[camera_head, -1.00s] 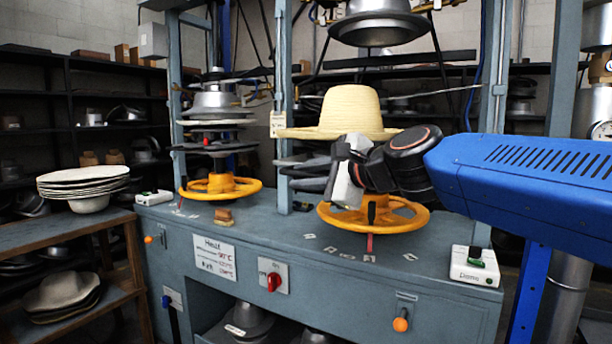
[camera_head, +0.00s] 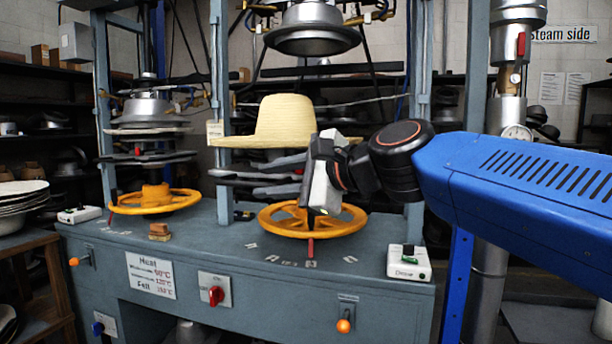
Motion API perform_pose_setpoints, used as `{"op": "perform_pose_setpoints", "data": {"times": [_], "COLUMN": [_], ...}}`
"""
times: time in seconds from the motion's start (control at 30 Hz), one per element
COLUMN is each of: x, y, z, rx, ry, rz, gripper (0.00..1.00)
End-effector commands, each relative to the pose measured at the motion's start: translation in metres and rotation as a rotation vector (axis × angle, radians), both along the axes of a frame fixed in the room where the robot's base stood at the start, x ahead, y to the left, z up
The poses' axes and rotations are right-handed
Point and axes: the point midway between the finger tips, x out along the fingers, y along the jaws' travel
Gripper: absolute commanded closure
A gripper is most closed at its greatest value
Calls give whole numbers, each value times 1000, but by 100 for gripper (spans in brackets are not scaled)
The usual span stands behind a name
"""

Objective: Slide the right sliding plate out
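The right sliding plate (camera_head: 235,174) is a dark grey slab in the right press station. It lies below a straw hat (camera_head: 281,122) and above a yellow handwheel (camera_head: 350,225). My gripper (camera_head: 296,178) is at the right front of this station, level with the plates. Its pale body hides the right part of the plates. Grey shapes reach left from it, and I cannot tell which are fingers and which are plate edges. Whether it touches the plate or is open is unclear.
The grey press bench (camera_head: 215,250) carries a white control box (camera_head: 409,263) at right and a red switch (camera_head: 215,295) in front. A steel upright (camera_head: 475,110) stands behind my arm. The left station has its own yellow handwheel (camera_head: 155,200).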

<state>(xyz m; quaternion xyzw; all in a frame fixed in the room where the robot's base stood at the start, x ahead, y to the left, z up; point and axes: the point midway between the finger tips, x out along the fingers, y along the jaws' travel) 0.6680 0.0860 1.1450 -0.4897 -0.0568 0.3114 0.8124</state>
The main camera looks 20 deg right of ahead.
Motion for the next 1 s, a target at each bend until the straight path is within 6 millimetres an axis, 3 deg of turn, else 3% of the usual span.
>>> {"op": "perform_pose_setpoints", "data": {"times": [0.5,1.0], "x": [-42,-65], "y": [-31,-47], "z": [11,17], "rx": [-1,0], "ry": [0,0], "rz": [-2,-1], "gripper": [71,71]}}
